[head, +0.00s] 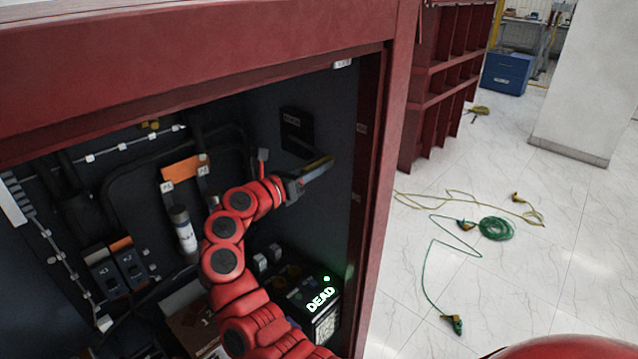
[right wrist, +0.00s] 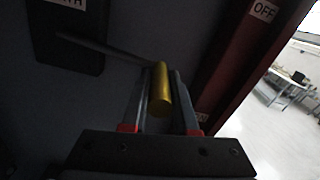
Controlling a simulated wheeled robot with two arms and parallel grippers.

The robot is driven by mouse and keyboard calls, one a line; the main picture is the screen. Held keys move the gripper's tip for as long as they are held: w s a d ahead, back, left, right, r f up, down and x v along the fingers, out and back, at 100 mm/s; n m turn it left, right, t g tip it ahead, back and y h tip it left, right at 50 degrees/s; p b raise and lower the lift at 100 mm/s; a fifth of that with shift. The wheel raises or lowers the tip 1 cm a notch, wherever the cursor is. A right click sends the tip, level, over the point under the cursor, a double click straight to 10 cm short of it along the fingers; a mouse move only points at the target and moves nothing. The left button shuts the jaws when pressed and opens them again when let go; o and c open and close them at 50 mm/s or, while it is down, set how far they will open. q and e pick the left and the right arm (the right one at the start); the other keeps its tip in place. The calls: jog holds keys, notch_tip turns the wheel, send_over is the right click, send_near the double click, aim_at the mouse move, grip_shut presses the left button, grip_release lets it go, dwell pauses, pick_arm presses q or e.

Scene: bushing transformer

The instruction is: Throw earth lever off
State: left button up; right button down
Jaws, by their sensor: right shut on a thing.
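The earth lever shows in the right wrist view as a thin dark rod with a yellow grip (right wrist: 160,92). The rod runs from a black plate (right wrist: 65,40) with a partly cut-off label. In the head view this plate (head: 297,132) is on the cabinet's inner right wall. My right gripper (head: 318,170) is shut on the yellow grip, just below and right of the plate; its two fingers (right wrist: 160,80) stand on either side of it. An OFF label (right wrist: 264,10) is on the red frame, above and right of the grip. My left gripper is not in view.
The red cabinet frame (head: 375,190) stands close right of my gripper. Inside are cables, switches and a box lit DEAD (head: 321,299). A red rack (head: 440,90) stands beyond. Green (head: 496,229) and yellow cables lie on the white floor.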

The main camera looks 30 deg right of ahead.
jog(key=w+a+r+n+p, duration=0.1)
jog(key=w+r+n+p, duration=0.2)
jog(key=r+n+p, duration=0.5)
jog(key=shift+r+n, duration=0.5)
jog(key=shift+r, duration=0.75)
jog(key=shift+w, duration=0.1)
jog(key=c, duration=0.7)
grip_release()
jog(key=shift+a, duration=0.1)
